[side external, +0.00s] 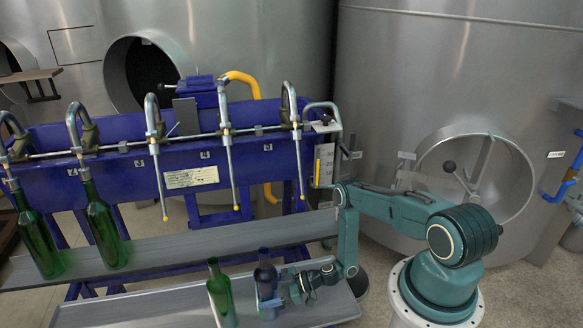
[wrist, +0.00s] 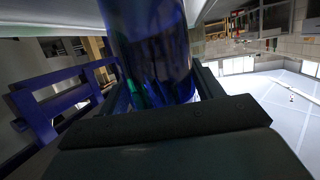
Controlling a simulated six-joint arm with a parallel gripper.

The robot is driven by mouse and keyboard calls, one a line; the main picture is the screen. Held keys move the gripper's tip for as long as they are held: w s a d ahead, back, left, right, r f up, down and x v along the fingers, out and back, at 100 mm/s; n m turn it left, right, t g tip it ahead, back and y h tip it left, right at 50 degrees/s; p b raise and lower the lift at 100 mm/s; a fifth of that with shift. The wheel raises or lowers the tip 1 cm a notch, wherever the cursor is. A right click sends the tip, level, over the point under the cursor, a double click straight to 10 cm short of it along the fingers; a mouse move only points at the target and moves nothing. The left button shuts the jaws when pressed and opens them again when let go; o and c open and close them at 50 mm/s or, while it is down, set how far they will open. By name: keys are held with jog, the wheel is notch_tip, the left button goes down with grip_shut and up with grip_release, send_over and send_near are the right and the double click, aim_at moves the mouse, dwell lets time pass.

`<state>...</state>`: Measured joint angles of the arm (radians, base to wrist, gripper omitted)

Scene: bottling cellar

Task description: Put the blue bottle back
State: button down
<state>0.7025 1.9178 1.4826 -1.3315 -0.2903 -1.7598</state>
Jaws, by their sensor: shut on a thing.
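The blue bottle (side external: 265,279) is upright at the lower grey shelf in the side view, just right of a green bottle. My gripper (side external: 271,292) is shut on the blue bottle, reaching it from the right. In the wrist view the bottle (wrist: 152,50) fills the upper middle, between the two fingers of my gripper (wrist: 158,95). Its base is partly hidden by the gripper, and I cannot tell whether it touches the shelf.
A green bottle (side external: 221,295) stands close left on the lower shelf (side external: 160,309). Two green bottles (side external: 103,230) stand on the upper shelf (side external: 190,249) under filling spouts. The blue filling rack (side external: 130,175) has several hanging spouts (side external: 231,165). The upper shelf's right part is clear.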

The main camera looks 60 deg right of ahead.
dwell(0.3)
jog(key=shift+c, duration=1.4)
grip_release()
jog(key=shift+f, duration=0.1)
jog(key=shift+v, duration=0.8)
jog(key=v, duration=1)
jog(key=shift+s, duration=0.25)
jog(key=shift+d, duration=0.1)
